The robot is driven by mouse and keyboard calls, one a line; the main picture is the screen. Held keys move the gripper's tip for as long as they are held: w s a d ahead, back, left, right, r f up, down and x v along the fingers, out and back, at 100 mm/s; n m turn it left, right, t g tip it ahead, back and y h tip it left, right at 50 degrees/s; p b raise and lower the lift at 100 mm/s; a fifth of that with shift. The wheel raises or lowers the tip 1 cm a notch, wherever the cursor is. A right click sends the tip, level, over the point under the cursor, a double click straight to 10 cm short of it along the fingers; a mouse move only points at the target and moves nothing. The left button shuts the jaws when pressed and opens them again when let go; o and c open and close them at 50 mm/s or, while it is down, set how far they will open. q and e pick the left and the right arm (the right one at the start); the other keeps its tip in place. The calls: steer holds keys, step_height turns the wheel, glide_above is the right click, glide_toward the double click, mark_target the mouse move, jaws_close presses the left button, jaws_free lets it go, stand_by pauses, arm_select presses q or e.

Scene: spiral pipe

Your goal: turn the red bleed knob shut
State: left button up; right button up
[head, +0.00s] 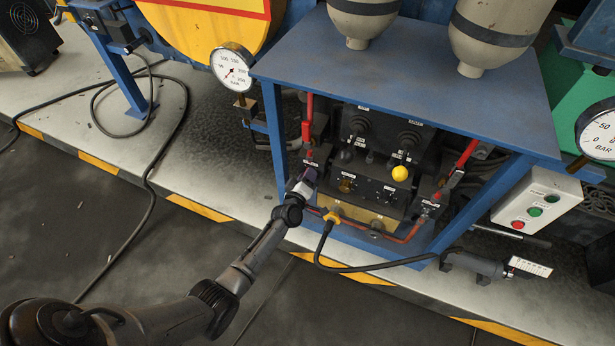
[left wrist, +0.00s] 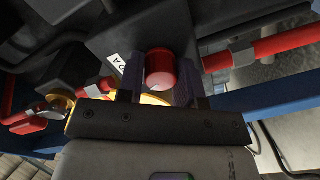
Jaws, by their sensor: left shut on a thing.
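The red bleed knob (left wrist: 160,70) is a short red cylinder at the top middle of the left wrist view, between the two fingers of my left gripper (head: 304,180). The fingers are shut on its sides. In the head view my left gripper reaches the left front of the valve panel (head: 370,125) under the blue table, and it hides most of the knob there. A small white label (left wrist: 120,66) sits beside the left finger in the wrist view. My right gripper is in neither view.
A yellow knob (head: 400,173) and several black knobs are on the panel. Red pipes and levers (head: 307,120) flank it. A blue frame leg (head: 275,135) stands close left of my gripper. A black hose (head: 350,268) with a yellow connector runs in front.

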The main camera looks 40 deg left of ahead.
arm_select(q)
steer(key=n, duration=0.3)
steer(key=shift+b, duration=0.3)
steer(key=shift+n, duration=0.6)
steer(key=o, duration=0.9)
steer(key=shift+o, duration=0.2)
steer(key=p+v, duration=0.5)
steer(key=v, duration=0.8)
steer(key=shift+s, duration=0.45)
